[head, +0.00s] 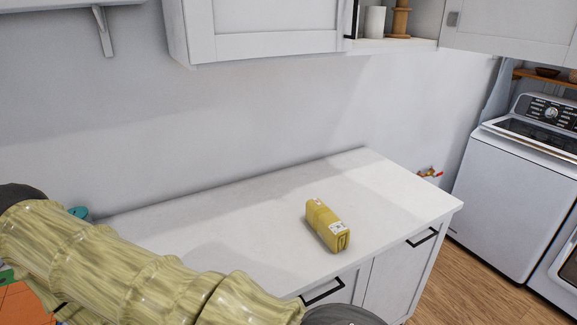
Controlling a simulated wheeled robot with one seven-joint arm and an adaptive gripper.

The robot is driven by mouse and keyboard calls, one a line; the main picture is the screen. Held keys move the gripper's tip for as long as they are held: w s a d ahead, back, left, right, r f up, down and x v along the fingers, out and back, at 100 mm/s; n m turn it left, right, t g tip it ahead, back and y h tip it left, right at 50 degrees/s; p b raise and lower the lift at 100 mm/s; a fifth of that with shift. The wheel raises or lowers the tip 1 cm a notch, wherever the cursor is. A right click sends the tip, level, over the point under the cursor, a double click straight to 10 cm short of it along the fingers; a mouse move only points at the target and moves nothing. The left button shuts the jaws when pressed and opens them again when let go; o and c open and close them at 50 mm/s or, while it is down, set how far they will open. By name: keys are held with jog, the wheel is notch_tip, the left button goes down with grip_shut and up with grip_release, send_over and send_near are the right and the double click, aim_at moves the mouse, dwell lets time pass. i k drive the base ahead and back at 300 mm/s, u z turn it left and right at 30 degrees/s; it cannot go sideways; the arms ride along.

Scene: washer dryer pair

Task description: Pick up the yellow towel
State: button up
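The yellow towel (326,225) is a folded, rolled bundle with white labels on it. It lies on the white countertop (215,232), right of the middle of the head view and near the counter's front edge. My arm, with a yellowish wood-like surface, reaches in from the lower left, below and to the left of the towel. A dark rounded part of my arm shows at the bottom edge. My gripper's fingers are not visible. Nothing touches the towel in this view.
The counter around the towel is bare. Cabinet doors with black handles (322,292) are below it. An upper cabinet (262,28) hangs above. A white washer (515,180) stands at the right, past a strip of wooden floor (462,290). A teal object (79,213) is at the left.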

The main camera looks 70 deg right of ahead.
aim_at(334, 233)
jog(key=u, duration=0.05)
jog(key=k, duration=1.15)
jog(key=z, duration=1)
